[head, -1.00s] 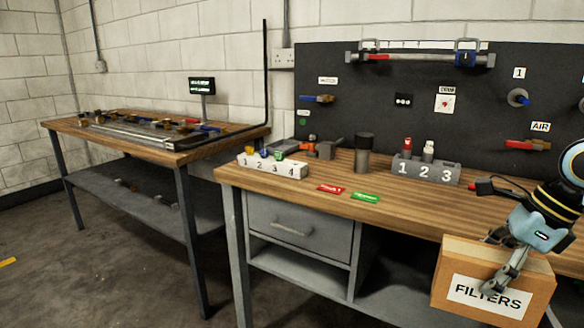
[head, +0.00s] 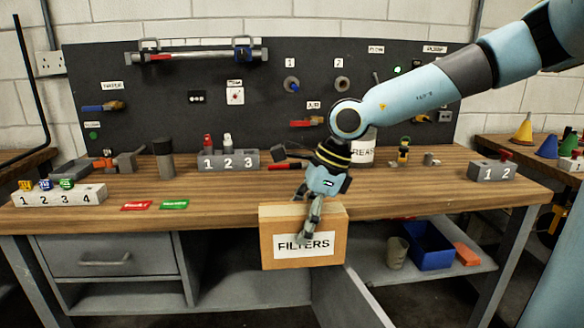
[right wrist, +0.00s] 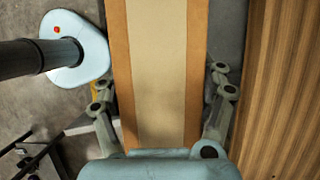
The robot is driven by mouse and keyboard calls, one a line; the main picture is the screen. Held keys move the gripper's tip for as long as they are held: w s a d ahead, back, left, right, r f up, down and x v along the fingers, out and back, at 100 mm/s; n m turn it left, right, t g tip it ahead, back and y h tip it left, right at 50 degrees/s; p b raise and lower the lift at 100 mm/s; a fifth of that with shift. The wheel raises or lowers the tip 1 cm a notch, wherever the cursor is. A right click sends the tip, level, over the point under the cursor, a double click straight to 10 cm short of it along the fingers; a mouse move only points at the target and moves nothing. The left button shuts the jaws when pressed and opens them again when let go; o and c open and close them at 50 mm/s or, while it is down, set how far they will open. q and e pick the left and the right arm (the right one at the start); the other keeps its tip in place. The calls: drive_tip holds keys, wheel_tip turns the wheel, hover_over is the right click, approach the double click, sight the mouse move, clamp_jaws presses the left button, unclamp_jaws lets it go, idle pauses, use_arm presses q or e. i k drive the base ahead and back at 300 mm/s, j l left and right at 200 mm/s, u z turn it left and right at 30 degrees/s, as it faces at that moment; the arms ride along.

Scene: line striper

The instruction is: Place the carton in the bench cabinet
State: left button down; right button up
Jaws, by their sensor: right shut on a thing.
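The carton (head: 335,225) is a brown box labelled FILTERS, upright in front of the bench's front edge in the head view. My right gripper (head: 308,222) is shut on it, with a finger down over the label side. In the right wrist view the carton (right wrist: 162,60), with a pale tape strip, lies between both fingers (right wrist: 163,92). The bench cabinet (head: 245,292) is the grey space under the worktop, behind and below the carton. A grey panel, seemingly its open door (head: 345,298), juts forward below the carton. The carton hides part of the opening. My left gripper is out of view.
The wooden worktop (head: 230,185) holds a 1-2-3 block (head: 228,160), a 1-2-3-4 block (head: 58,196) and red and green tags. A grey drawer (head: 105,256) is left of the cabinet. A blue bin (head: 428,246) and a cup (head: 397,253) stand on the right lower shelf.

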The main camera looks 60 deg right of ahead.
sight(257, 268)
drive_tip(key=l+z, duration=0.25)
drive_tip(key=z, duration=0.2)
drive_tip(key=i+l+z, duration=0.1)
drive_tip(key=l+z, duration=0.15)
drive_tip(key=z, duration=0.25)
